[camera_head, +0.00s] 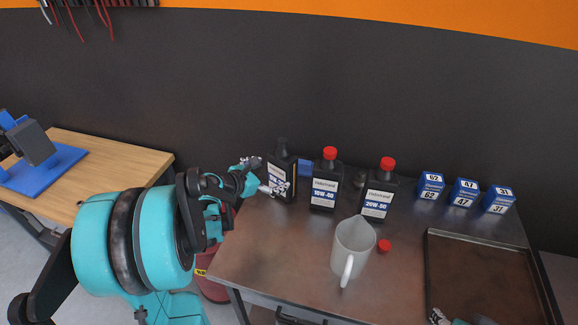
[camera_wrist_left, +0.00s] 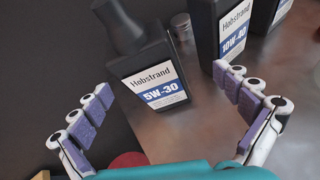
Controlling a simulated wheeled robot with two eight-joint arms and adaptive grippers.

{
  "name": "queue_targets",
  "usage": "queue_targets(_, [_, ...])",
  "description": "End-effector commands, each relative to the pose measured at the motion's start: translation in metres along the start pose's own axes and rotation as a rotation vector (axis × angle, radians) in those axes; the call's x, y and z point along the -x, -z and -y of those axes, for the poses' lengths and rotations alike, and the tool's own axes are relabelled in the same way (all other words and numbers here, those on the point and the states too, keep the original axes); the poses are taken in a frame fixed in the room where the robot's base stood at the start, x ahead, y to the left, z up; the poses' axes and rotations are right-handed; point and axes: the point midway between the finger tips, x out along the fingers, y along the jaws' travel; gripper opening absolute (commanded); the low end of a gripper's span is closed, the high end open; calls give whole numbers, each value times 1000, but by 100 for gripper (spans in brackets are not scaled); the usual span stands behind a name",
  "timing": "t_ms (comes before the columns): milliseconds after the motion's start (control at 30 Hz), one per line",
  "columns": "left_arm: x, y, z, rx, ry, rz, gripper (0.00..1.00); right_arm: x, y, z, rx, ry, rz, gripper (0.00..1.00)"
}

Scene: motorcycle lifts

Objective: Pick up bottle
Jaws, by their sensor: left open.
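In the left wrist view the same bottle (camera_wrist_left: 155,75) shows between and beyond my fingers. My left gripper (camera_head: 261,177) is open and empty, close to the bottle's left side, with its fingers pointing at it. Two more black bottles with red caps stand to the right: the 10W-40 bottle (camera_head: 325,185) and the 20W-50 bottle (camera_head: 379,195). My right gripper (camera_head: 452,319) shows only as a small part at the bottom edge.
A grey pitcher (camera_head: 352,250) and a loose red cap (camera_head: 384,246) are in front of the bottles. Several blue-and-white boxes (camera_head: 465,193) stand at the back right. A metal tray (camera_head: 485,275) is at the right. A wooden table (camera_head: 110,155) is at the left.

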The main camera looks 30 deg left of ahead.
Motion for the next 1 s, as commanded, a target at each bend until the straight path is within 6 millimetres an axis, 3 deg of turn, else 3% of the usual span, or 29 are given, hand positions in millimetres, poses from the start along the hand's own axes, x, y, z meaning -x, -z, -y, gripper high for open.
queue_targets(67, [0, 7, -18, 120, -22, 32, 100, 0, 0, 0, 0, 0, 0, 55])
queue_targets(200, [-5, 10, -28, 208, -32, 59, 100, -2, -2, 0, 0, 0, 0, 55])
queue_targets(533, [-39, 8, -26, 208, -29, 59, 100, -11, -8, 0, 0, 0, 0, 55])
queue_targets(767, [-74, 4, -24, 206, -30, 58, 100, -22, -16, 0, 0, 0, 0, 55])
queue_targets(1000, [-78, 2, -25, 207, -31, 58, 100, -21, -15, 0, 0, 0, 0, 55])
